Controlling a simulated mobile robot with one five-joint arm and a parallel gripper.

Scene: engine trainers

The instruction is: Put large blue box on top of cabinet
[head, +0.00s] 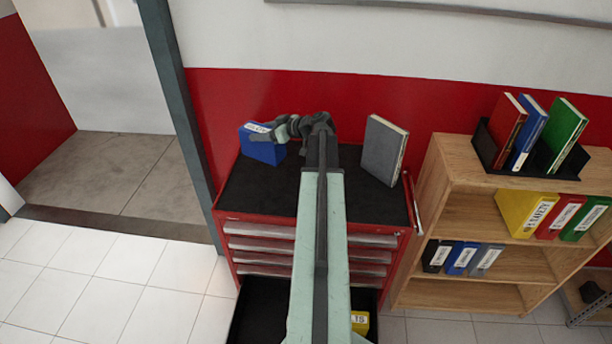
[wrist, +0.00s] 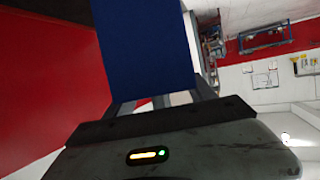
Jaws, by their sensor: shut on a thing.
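The large blue box (head: 262,151), with a white label on its upper edge, is at the back left corner of the red cabinet's black top (head: 262,187). I cannot tell whether it rests on the top or hangs just above it. My gripper (head: 273,132) reaches over the cabinet from the right and is shut on the box's upper part. In the wrist view the blue box (wrist: 148,45) fills the space between the fingers of my gripper (wrist: 160,98) and hides most of them.
A grey book (head: 383,150) stands on the cabinet's right side. A lower drawer (head: 255,312) is open, with a yellow box (head: 360,322) in it. A wooden shelf (head: 452,200) with several binders stands at right. A doorway is at left.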

